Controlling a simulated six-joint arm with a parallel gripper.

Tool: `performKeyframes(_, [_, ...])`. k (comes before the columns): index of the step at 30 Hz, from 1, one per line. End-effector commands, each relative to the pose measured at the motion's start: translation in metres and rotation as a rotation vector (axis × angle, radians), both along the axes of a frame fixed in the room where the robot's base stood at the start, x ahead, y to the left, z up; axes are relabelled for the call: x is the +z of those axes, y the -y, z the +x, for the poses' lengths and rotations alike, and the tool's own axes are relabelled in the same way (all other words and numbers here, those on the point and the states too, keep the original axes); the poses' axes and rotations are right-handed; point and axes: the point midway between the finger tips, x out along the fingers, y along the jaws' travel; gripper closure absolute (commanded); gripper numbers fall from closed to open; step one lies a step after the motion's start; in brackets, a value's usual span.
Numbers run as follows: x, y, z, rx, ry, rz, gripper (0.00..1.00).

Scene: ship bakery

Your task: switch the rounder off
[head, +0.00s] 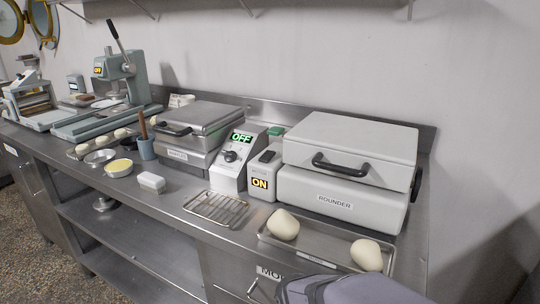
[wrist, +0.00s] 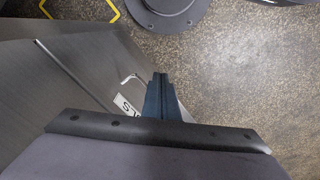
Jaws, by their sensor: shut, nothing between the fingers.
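The rounder (head: 345,165) is a pale grey two-part box with a black handle and a "ROUNDER" label, at the right of the counter in the head view. Its lid looks shut. A narrow grey box (head: 263,172) stands against its left side, with a dark switch on top and a lit yellow "ON" sign (head: 260,183). A green part shows behind it. My gripper (wrist: 161,80) is shut and empty in the wrist view, over the floor and cabinet front, away from the rounder. In the head view only part of my arm shows at the bottom; the fingers are out of frame.
A control box (head: 229,172) with a knob and green "OFF" sign stands left of the narrow box, beside a hinged-lid machine (head: 190,135). A wire rack (head: 216,209) and a tray (head: 312,251) with two dough pieces lie in front. A lever press (head: 122,75) shows "ON".

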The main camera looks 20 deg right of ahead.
Motion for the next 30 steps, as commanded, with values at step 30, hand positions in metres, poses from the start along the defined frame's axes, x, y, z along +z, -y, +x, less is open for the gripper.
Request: performKeyframes(30, [0.014,-0.066,0.021,-0.003,-0.084,0.034,1.00])
